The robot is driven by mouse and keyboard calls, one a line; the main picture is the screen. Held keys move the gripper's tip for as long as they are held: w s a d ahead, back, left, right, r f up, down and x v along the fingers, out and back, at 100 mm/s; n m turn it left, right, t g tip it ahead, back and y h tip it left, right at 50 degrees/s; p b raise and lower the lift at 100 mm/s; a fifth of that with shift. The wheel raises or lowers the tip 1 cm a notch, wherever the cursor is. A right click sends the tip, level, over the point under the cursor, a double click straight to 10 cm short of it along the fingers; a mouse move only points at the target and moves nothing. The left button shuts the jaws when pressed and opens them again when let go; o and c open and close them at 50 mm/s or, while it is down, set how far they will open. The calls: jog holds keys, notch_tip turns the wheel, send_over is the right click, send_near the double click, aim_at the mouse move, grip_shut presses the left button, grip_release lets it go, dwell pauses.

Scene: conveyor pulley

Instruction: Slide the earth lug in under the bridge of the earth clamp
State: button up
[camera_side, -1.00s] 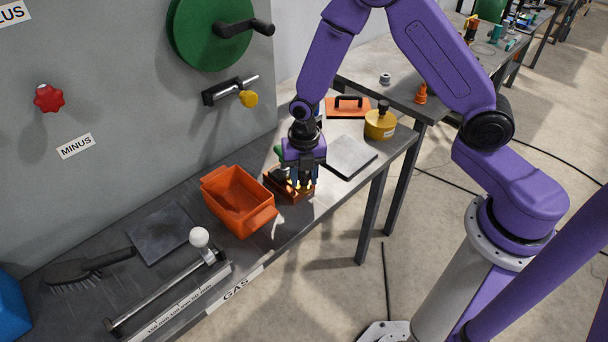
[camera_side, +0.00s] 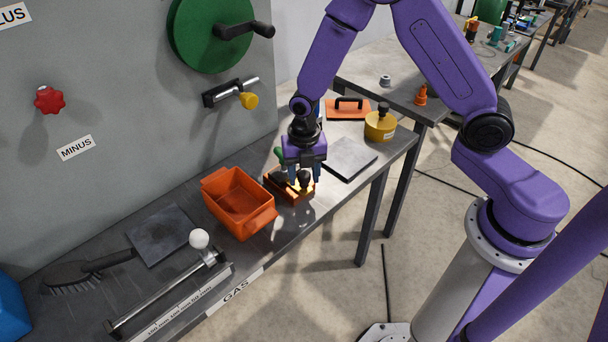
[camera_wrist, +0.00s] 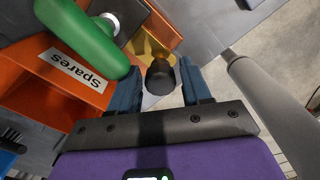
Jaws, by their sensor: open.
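The earth clamp (camera_side: 279,196) is an orange block on the bench, right of the orange bin. A green handle (camera_wrist: 85,38), which I take as part of the clamp, stands over it and hides much of it in the wrist view. A brass piece (camera_wrist: 148,46) with a black knob (camera_wrist: 161,78) lies against the clamp; I take it as the earth lug. The knob also shows in the side view (camera_side: 304,179). My gripper (camera_side: 303,174) is open above the knob, its blue fingers (camera_wrist: 161,90) apart on either side. I cannot tell whether the lug is under the bridge.
The orange bin (camera_side: 217,188), labelled "Spares", stands close left of the clamp. A grey plate (camera_side: 350,158) lies to the right, with a yellow pot (camera_side: 380,125) and an orange float (camera_side: 348,113) behind. The panel wall (camera_side: 120,110) rises behind the bench.

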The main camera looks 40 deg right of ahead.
jog(key=shift+r, duration=1.15)
jog(key=o, duration=0.6)
jog(key=shift+c, duration=0.2)
jog(key=o, duration=0.4)
